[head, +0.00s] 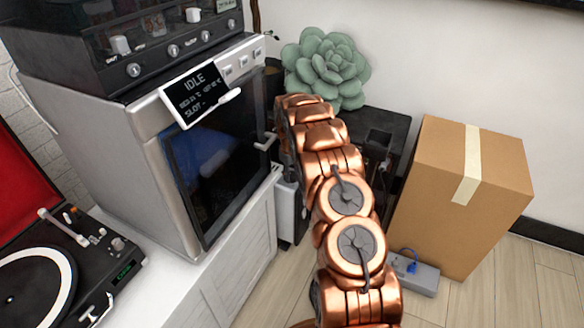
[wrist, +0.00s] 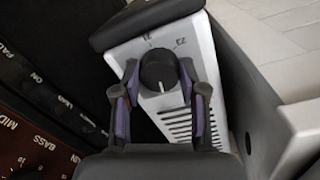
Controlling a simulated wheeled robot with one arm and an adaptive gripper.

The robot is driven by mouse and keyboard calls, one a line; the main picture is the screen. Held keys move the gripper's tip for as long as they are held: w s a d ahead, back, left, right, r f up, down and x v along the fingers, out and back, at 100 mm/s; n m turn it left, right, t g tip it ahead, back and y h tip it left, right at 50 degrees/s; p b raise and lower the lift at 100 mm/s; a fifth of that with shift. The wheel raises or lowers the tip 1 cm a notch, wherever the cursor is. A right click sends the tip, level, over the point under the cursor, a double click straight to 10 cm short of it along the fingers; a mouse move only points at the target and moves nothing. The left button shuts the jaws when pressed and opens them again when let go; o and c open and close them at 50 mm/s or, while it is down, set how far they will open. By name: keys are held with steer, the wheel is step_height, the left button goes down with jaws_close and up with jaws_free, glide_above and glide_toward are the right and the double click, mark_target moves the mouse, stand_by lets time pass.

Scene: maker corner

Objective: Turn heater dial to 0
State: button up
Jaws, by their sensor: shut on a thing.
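The heater (wrist: 199,38) shows in the wrist view as a narrow white panel with a dark top and slotted vents. Its round black dial (wrist: 158,66) sits near the upper end, with small number marks above it and a white pointer line on its lower side. My gripper (wrist: 160,76) has its two fingers on opposite sides of the dial, shut on it. In the head view, a pale box (head: 286,212) beside the white cabinet appears to be the heater, mostly hidden by my copper arm. My gripper and the dial are hidden there.
In the wrist view, a dark panel with knobs and labels (wrist: 40,125) stands close on the left. In the head view, a printer-like machine (head: 130,135) stands left, a succulent (head: 327,68) behind, and a cardboard box (head: 500,190) and power strip (head: 416,279) right.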

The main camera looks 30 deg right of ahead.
mark_target(291, 176)
steer(key=shift+a+n+p, duration=0.1)
steer(key=shift+n+p, duration=0.65)
steer(key=shift+n, duration=0.35)
steer(key=o, duration=1.1)
steer(key=shift+o, duration=0.2)
steer(key=shift+r, duration=0.15)
step_height(291, 176, up, 12)
steer(key=shift+a, duration=0.3)
steer(key=shift+s+f, duration=0.1)
steer(key=shift+f, duration=0.1)
